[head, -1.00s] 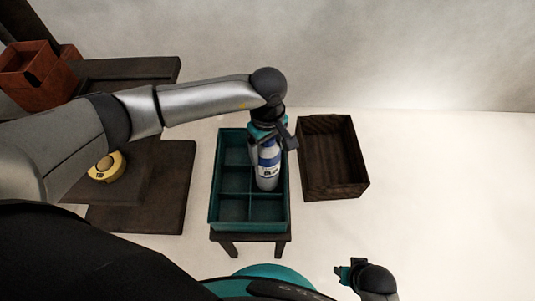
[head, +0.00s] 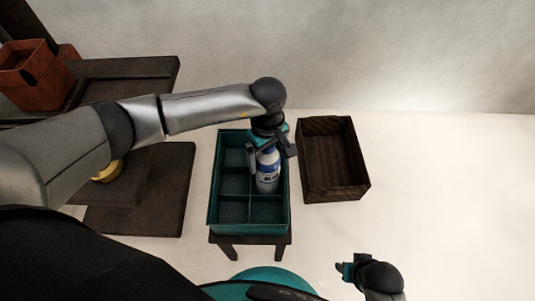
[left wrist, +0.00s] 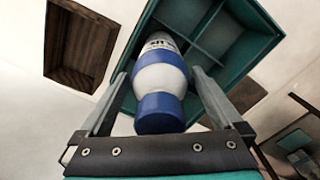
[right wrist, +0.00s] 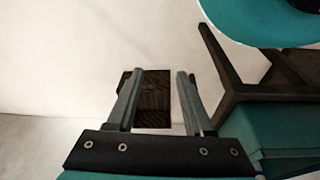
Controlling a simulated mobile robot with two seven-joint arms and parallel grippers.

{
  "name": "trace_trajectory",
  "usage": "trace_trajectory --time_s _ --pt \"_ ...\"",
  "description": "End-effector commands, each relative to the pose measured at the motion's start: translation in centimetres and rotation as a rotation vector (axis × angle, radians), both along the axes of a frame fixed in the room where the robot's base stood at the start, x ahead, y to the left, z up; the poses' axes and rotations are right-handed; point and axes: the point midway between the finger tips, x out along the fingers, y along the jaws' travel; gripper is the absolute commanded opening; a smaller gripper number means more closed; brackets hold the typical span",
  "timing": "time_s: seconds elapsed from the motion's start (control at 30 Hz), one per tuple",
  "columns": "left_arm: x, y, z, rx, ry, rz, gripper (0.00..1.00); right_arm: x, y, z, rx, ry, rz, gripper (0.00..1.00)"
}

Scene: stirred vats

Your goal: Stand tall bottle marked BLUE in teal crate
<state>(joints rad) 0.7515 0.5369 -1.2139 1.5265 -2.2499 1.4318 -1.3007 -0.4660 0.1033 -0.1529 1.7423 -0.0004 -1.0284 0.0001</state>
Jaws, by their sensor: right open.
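The tall bottle (head: 267,177), white and blue with a partly readable label, stands about upright inside the teal crate (head: 213,215), in the right column near the middle row. The left wrist view also shows the bottle (left wrist: 160,78), its blue cap towards me. My left gripper (head: 270,150) is above the crate. Its fingers are spread on both sides of the bottle's upper part, with small gaps showing in the left wrist view. The bottle's base is partly hidden by the crate's dividers. My right gripper (head: 343,270) is open and empty, low at the right.
The crate rests on a small dark stand (head: 250,240). An empty dark wooden box (head: 333,195) is close to its right. At left are dark shelves (head: 170,190), a rust-red container (head: 35,75) and a yellow round object (head: 108,172) partly behind my left arm.

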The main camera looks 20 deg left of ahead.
Motion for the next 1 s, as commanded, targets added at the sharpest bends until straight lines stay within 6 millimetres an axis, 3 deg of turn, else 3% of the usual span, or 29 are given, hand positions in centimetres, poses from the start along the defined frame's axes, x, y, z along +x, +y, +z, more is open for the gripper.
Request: trace_trajectory --time_s 0.27,0.33,1.0 --pt "0.0 0.0 0.3 0.0 0.0 0.0 1.0 -0.1 0.0 0.1 0.0 0.001 0.0 0.52" --pt "0.0 0.0 0.8 0.0 -0.001 0.0 1.0 -0.8 -0.2 -0.7 -0.003 0.019 0.0 0.52" --pt "0.1 0.0 8.9 0.0 -0.003 -0.001 1.0 -3.6 -2.6 -6.0 -0.032 0.03 0.006 0.52"
